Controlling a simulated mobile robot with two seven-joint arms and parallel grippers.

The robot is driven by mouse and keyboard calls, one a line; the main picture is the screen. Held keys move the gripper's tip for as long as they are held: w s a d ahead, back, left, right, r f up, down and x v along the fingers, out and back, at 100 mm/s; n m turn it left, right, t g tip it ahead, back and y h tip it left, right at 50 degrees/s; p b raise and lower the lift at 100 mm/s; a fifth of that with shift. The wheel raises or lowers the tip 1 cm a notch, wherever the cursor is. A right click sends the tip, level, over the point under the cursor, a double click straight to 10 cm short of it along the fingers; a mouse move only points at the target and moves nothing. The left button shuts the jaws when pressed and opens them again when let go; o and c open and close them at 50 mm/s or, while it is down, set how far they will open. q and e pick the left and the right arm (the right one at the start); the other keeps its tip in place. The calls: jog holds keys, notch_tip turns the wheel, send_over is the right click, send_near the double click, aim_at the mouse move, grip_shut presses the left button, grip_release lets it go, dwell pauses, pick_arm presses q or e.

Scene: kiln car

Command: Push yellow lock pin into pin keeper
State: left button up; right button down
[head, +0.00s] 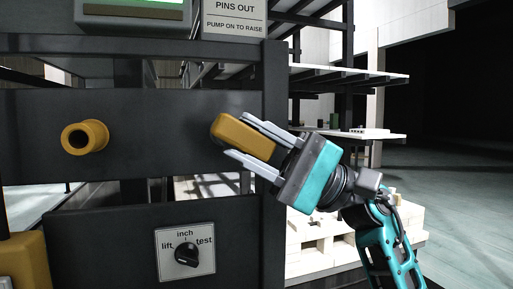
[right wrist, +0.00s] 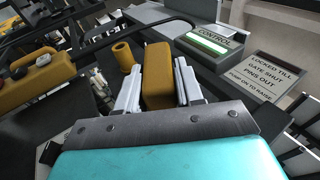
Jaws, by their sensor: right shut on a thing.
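My right gripper (head: 240,138) is shut on a yellow-orange bar, which I take to be the lock pin (head: 228,130). The bar lies between the two grey fingers, tilted, with its rounded end in front of the dark panel. I cannot tell whether that end touches the panel. In the right wrist view the pin (right wrist: 158,75) shows between the fingers. A yellow hollow round collar (head: 84,137), which looks like the pin keeper, sticks out of the panel to the left, apart from the pin. It also shows in the right wrist view (right wrist: 122,55).
A dark panel (head: 150,170) with a lift/inch/test knob (head: 187,255) stands below the pin. A "PINS OUT" sign (head: 234,18) is above. Racks with pale shelves (head: 340,80) stand behind; open floor lies right.

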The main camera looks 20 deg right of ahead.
jog(key=shift+w+b, duration=0.3)
jog(key=shift+w, duration=0.35)
dwell(0.5)
dwell(0.4)
jog(key=shift+c, duration=2.4)
grip_release()
jog(key=shift+d+f, duration=0.15)
jog(key=shift+b+v, duration=2)
jog(key=shift+b, duration=0.2)
jog(key=shift+d, duration=0.1)
